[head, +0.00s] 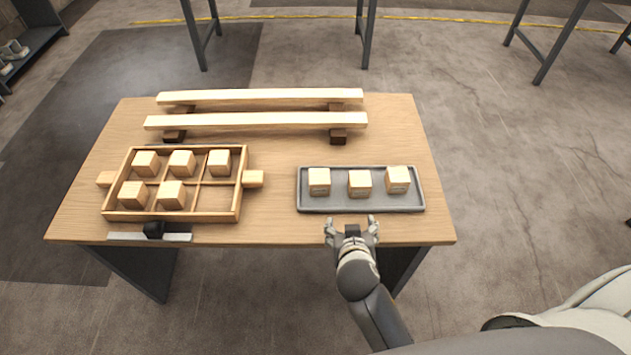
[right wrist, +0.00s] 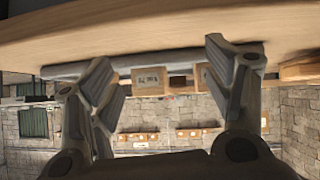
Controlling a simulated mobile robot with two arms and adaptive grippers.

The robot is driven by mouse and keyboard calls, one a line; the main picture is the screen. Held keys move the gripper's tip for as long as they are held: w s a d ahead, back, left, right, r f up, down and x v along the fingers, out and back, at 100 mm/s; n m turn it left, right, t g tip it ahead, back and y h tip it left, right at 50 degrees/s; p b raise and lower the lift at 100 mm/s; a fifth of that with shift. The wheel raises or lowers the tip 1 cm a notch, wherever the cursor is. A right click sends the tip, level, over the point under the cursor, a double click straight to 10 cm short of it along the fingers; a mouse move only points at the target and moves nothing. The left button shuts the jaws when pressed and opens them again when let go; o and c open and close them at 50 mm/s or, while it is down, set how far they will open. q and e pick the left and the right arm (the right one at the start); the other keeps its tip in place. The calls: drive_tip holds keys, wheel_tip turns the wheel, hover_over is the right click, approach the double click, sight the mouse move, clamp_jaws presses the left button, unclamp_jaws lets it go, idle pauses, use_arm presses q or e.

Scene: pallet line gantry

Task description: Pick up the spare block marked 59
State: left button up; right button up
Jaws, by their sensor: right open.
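Three light wooden blocks stand in a grey tray on the right of the table: a left block (head: 319,181), a middle block (head: 360,184) and a right block (head: 397,179). Their markings are too small to read, so I cannot tell which is 59. My right gripper (head: 352,230) is open and empty at the table's front edge, just in front of the tray (head: 311,208). In the right wrist view, where the table appears at the top, a block with a dark, illegible marking (right wrist: 150,81) shows between the open fingers (right wrist: 162,75). My left gripper is not in view.
A wooden divided crate (head: 243,206) with several blocks and an empty front-right compartment stands at the left of the table (head: 270,222). Two long beams (head: 260,96) (head: 255,120) lie on supports behind. A grey bar with a black knob (head: 150,236) sits at the front-left edge.

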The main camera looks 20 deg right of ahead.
sight(320, 176)
drive_tip(key=w+a+r+t, duration=0.1)
drive_tip(key=w+a, duration=0.1)
drive_tip(key=w+a+r+t, duration=0.1)
drive_tip(key=w, duration=0.1)
drive_tip(key=w+a+r+t, duration=0.1)
drive_tip(key=w+a, duration=0.1)
drive_tip(key=shift+a+r+y, duration=0.3)
drive_tip(key=shift+r, duration=0.1)
drive_tip(key=x, duration=0.5)
drive_tip(key=shift+w+a+r, duration=0.1)
drive_tip(key=shift+w+r, duration=0.15)
drive_tip(key=w, duration=0.1)
drive_tip(key=w+d+p, duration=0.1)
drive_tip(key=w, duration=0.2)
drive_tip(key=shift+w+d+f+p, duration=0.3)
drive_tip(key=shift+w+f+p, duration=0.05)
drive_tip(key=shift+w+d+f, duration=0.1)
drive_tip(key=shift+w+f, duration=0.1)
drive_tip(key=shift+w, duration=0.2)
drive_tip(key=shift+c, duration=0.5)
drive_tip(key=c, duration=0.9)
drive_tip(key=shift+c, duration=0.6)
drive_tip(key=shift+r, duration=0.1)
